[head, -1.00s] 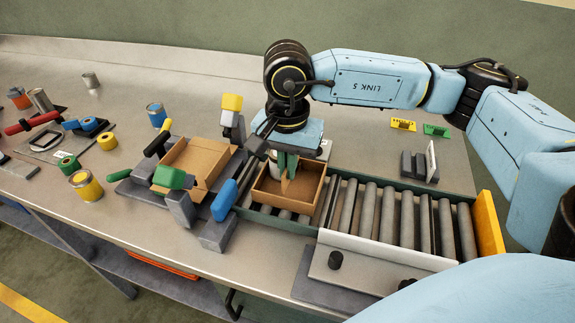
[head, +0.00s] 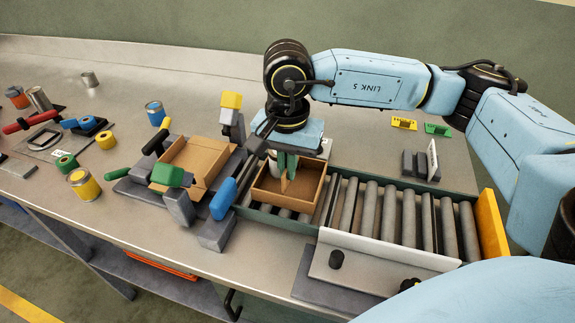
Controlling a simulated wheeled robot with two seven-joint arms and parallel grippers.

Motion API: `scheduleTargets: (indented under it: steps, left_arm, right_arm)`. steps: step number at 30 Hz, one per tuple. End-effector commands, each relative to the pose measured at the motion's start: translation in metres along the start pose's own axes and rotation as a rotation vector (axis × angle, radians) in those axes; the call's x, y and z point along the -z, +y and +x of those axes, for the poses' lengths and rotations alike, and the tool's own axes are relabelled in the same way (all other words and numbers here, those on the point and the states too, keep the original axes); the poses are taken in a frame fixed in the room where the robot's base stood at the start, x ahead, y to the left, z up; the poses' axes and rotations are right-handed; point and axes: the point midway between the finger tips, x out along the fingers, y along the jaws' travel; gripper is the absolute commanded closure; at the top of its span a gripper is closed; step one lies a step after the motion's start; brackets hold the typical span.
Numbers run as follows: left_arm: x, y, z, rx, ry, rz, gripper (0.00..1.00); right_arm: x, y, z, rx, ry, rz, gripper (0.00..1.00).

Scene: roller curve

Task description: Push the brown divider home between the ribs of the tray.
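The brown tray (head: 315,188) is an open box on the roller conveyor, at the centre of the head view. My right gripper (head: 287,172) points down over it, with its green fingers close together. A narrow brown piece, seen nearly edge-on, shows at and below the fingertips; it looks like the divider (head: 285,184), held between them and reaching down into the tray. The ribs are too small to make out, and the fingers and tray wall hide much of the divider, so I cannot tell how deep it sits. My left gripper is not in view.
Grey rollers (head: 390,210) run right to a yellow end plate (head: 489,224). A second brown box (head: 197,160) sits left among grey clamps with green, blue, yellow and black handles. A white plate (head: 385,250) edges the conveyor in front. Cans and rings stand farther left.

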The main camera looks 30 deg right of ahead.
Motion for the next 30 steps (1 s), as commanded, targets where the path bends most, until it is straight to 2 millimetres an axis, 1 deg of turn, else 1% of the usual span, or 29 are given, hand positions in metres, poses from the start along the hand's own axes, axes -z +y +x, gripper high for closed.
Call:
scheduleTargets:
  steps: [16, 30]
  left_arm:
    - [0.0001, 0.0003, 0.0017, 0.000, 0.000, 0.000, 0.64]
    - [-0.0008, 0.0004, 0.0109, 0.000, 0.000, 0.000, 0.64]
  right_arm:
    - [-0.0002, -0.0001, 0.0012, 0.000, 0.000, 0.000, 1.00]
    - [-0.0003, -0.0002, 0.0077, 0.001, 0.000, 0.000, 1.00]
